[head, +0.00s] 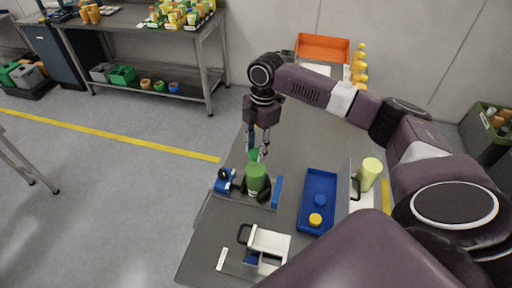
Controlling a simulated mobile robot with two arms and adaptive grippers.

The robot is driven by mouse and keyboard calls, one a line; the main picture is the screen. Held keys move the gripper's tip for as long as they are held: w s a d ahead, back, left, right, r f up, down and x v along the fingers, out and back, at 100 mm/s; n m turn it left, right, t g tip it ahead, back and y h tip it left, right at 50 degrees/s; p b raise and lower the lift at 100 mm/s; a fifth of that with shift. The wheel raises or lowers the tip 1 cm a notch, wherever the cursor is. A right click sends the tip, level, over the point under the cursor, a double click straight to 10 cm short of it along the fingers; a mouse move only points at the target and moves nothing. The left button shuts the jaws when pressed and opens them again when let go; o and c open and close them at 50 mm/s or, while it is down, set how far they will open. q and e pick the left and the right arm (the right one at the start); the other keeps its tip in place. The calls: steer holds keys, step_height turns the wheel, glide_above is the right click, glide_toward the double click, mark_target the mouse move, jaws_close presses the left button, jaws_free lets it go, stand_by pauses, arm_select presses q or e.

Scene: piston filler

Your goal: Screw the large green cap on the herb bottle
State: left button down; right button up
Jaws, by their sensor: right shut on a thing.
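A green bottle, which I take as the herb bottle (257,180), stands upright in a dark clamp-like holder on the grey table. My right gripper (262,153) points down just behind the bottle's top. It is shut on a small green piece that looks like the large green cap (253,155); the fingers partly hide it. The cap shows above and slightly left of the bottle top; I cannot tell whether they touch. My left gripper is not in view.
A blue tray (304,222) holds a blue cap (320,200) and a yellow cap (315,219). A pale green bottle (370,172) stands to its right. A white fixture (270,242) is at the front. An orange tray (322,46) and several yellow bottles (360,66) are at the back.

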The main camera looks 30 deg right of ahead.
steer(key=shift+f, duration=0.85)
stand_by(1.2)
steer(key=m, duration=0.3)
steer(key=shift+m, duration=0.3)
steer(key=m+t, duration=0.1)
steer(key=m, duration=0.6)
steer(key=shift+s+a, duration=0.1)
steer(key=m, duration=0.4)
steer(key=shift+t+h, duration=0.3)
steer(key=shift+h, duration=0.1)
steer(key=o, duration=0.8)
steer(key=shift+c, duration=0.2)
